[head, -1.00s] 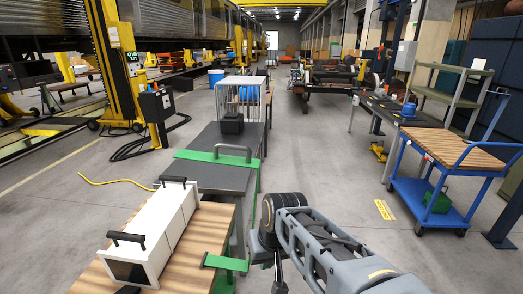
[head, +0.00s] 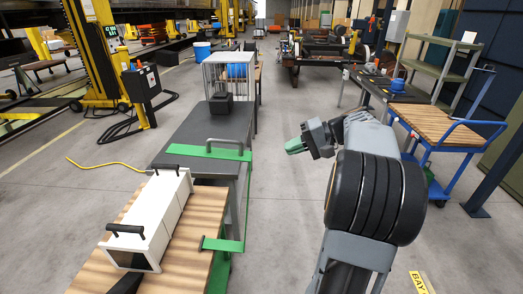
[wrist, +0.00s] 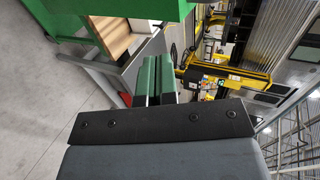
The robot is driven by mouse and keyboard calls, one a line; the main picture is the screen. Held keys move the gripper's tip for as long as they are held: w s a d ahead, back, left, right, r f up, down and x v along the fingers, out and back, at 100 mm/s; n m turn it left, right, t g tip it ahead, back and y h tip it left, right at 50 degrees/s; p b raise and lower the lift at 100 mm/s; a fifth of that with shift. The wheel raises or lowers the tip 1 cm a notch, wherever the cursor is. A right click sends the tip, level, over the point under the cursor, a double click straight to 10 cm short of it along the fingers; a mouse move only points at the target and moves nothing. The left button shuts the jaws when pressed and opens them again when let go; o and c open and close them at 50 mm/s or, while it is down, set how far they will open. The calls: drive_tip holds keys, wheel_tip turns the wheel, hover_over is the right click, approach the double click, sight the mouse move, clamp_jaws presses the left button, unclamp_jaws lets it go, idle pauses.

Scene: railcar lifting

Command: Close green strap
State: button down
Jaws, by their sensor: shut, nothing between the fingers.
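The green strap (head: 190,151) lies as a flat band across the grey table, with a grey handle (head: 228,143) standing on it. A narrow green length (head: 248,195) runs along the table's right side to a flat green end piece (head: 222,244) at the wooden table's edge. My gripper (head: 288,147) is raised over the floor to the right of the strap, apart from it, pointing left. In the wrist view its green fingers (wrist: 157,79) are together and empty.
A long white box (head: 155,220) with black handles lies on the wooden table (head: 192,225). A black box (head: 230,108) and a wire cage (head: 228,72) stand farther back. A blue cart (head: 445,130) stands at right. The floor between is clear.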

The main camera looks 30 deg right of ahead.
drive_tip(key=a+r+p+x, duration=0.1)
drive_tip(key=r+p+x, duration=0.1)
drive_tip(key=x, duration=0.6)
drive_tip(key=shift+w+a+f, duration=0.2)
drive_tip(key=shift+w, duration=0.15)
